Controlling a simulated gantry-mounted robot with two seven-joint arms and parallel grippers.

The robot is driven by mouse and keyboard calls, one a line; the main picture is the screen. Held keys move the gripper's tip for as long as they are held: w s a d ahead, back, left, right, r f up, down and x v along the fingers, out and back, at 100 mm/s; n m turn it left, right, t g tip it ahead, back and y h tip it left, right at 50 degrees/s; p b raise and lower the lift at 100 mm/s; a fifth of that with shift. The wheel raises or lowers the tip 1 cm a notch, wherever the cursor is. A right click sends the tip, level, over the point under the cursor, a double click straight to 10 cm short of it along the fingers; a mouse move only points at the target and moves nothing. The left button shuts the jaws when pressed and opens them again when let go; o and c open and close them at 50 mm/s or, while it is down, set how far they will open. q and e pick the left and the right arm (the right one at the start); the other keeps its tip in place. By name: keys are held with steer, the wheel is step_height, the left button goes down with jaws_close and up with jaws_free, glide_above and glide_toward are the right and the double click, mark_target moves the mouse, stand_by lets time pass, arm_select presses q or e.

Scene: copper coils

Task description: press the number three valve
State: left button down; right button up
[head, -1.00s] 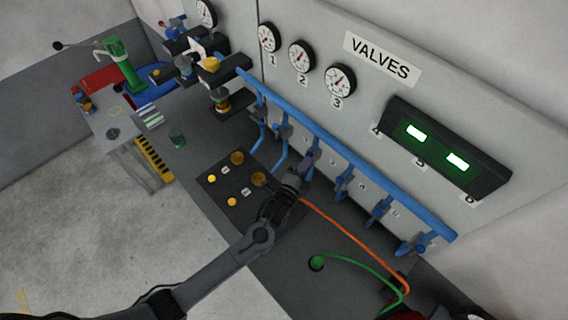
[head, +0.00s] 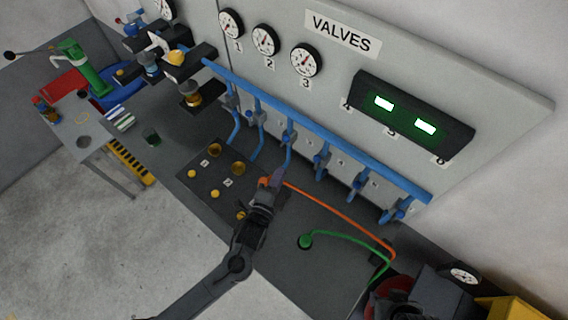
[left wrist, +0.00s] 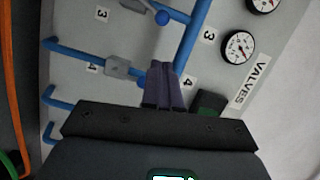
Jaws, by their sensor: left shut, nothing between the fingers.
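A blue pipe rail (head: 330,136) with several drop pipes and valves runs along the grey panel. The number three valve (head: 288,137) is on the third drop pipe from the left, below the gauge marked 3 (head: 306,60). In the left wrist view its blue knob (left wrist: 162,18) sits above the fingers, near a 3 label. My left gripper (head: 277,178) is shut and empty, below and in front of the valve in the head view. Its fingers (left wrist: 165,85) overlap the panel near the number four valve (left wrist: 118,67) in the wrist view. Contact with a valve cannot be told.
A dark control plate (head: 215,180) with yellow buttons lies left of my gripper. An orange cable (head: 340,212) and a green cable (head: 345,235) cross the bench to the right. A dark display box (head: 413,115) with two lit windows hangs above the valves.

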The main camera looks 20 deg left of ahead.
arm_select(q)
steer(key=shift+s+a, duration=0.1)
steer(key=shift+s, duration=1.15)
